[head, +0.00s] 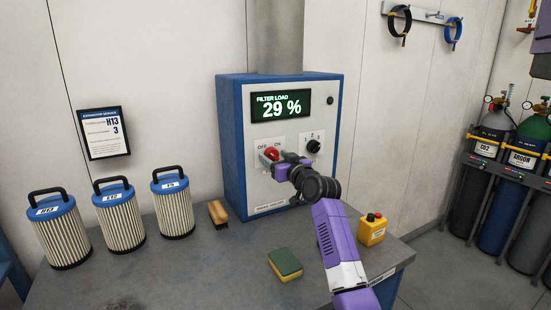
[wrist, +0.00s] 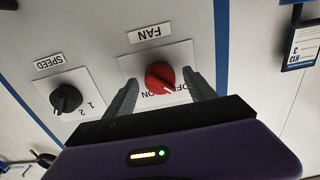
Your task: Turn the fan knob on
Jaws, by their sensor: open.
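The red fan knob (head: 272,153) is on a white plate marked OFF and ON, on the front of the blue and white extractor cabinet (head: 233,150). In the wrist view the knob (wrist: 160,76) sits between my two fingers, under the FAN label, with its white pointer line aslant. My gripper (wrist: 160,95) is open, one finger on each side of the knob, with gaps visible; I see no contact. In the head view my gripper (head: 276,161) is at the knob and partly covers the ON side of the plate. The exact pointer setting is hard to read.
The black speed knob (head: 313,146) is right of the fan knob, below the display (head: 281,105) reading 29 %. Several things stand on the bench: filter cartridges (head: 120,217), a brush (head: 217,213), a sponge (head: 285,264) and a yellow button box (head: 372,230).

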